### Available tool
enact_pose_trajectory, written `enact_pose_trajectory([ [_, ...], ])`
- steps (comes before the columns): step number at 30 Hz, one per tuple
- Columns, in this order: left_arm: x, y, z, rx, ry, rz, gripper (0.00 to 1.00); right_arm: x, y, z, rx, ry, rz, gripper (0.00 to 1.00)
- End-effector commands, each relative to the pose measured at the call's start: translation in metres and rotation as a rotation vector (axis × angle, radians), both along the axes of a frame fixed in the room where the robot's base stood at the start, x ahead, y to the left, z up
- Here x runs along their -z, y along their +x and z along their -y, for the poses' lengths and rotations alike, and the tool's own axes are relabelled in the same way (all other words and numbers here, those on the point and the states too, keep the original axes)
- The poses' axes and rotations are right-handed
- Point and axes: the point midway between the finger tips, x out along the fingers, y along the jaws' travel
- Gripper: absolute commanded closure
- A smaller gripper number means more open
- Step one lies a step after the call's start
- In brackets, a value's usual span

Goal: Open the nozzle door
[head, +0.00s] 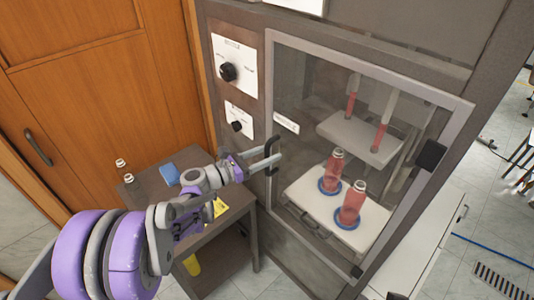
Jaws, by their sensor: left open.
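The nozzle door (462,112) is a see-through pane in a grey frame on the front of the grey machine, and it looks closed. A black block (431,155) sits on the right side of its frame. Behind the pane, two nozzles with red liquid (381,138) hang above two red bottles (351,204) standing on blue rings. My left gripper (272,156) is open and empty, its dark fingers in front of the door's left frame edge, just below a white label (286,122). I cannot tell whether it touches the frame. My right gripper is out of view.
Two panels with black knobs (228,72) are left of the door. A dark side table (147,183) below them holds a blue item (169,174), small capped bottles (121,165) and a yellow item (220,207). A wooden door (90,90) stands behind.

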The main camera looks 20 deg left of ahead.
Motion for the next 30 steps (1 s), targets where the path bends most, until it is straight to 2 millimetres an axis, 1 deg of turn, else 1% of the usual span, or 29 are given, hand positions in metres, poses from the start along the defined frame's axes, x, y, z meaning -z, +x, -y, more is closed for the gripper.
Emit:
enact_pose_trajectory([
  [1, 0.0001, -0.0001, -0.0001, 0.000, 0.000, 0.000, 0.48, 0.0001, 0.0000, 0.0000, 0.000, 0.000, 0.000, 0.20],
  [2, 0.0001, -0.0002, -0.0001, 0.000, 0.000, 0.000, 0.52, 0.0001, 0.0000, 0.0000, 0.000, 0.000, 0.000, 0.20],
  [3, 0.0001, -0.0002, -0.0001, 0.000, 0.000, 0.000, 0.59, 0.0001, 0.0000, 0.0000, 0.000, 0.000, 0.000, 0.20],
  [10, 0.0000, -0.0002, -0.0003, 0.000, 0.000, 0.000, 1.00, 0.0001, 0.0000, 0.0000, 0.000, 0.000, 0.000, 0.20],
  [30, -0.0002, -0.0002, -0.0002, 0.000, 0.000, 0.000, 1.00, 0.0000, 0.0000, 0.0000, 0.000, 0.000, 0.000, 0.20],
])
